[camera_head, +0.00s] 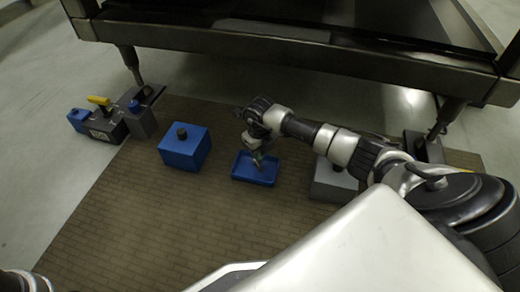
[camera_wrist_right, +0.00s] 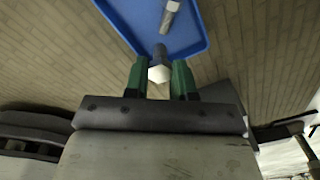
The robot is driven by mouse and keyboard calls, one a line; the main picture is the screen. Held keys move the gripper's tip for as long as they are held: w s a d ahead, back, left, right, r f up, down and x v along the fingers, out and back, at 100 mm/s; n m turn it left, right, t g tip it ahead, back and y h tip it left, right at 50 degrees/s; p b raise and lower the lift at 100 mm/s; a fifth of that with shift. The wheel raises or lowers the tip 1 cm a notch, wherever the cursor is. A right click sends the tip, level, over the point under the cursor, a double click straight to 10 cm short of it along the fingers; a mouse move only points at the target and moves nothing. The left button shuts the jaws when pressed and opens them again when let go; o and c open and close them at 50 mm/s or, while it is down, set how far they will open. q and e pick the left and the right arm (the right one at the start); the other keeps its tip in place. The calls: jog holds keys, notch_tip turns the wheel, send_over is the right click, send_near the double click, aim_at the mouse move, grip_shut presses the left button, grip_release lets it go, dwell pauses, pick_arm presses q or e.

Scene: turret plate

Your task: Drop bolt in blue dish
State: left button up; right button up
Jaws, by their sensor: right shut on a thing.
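The blue dish (camera_head: 240,176) is a shallow tray on the brown mat in the head view. Part of it (camera_wrist_right: 130,20) shows at the top of the right wrist view. My right gripper (camera_head: 257,160) points down over the dish. In the right wrist view its green fingers (camera_wrist_right: 159,80) are shut on a bolt (camera_wrist_right: 158,73) with a pale hex head and a dark shank, at the dish's near edge. A second bolt (camera_wrist_right: 170,16) shows within the dish's outline. My left gripper is out of view.
A blue box (camera_head: 185,152) with a dark knob stands left of the dish. A grey block (camera_head: 333,182) stands to its right, partly behind my arm. A dark fixture with a yellow handle (camera_head: 98,100) is at far left. A metal frame (camera_head: 290,50) spans the back.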

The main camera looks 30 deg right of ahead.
jog(key=shift+r, duration=0.1)
jog(key=o, duration=1)
jog(key=shift+c, duration=0.2)
notch_tip(320, 180, up, 11)
jog(key=p, duration=0.7)
jog(key=shift+p, duration=0.35)
jog(key=shift+a, duration=0.1)
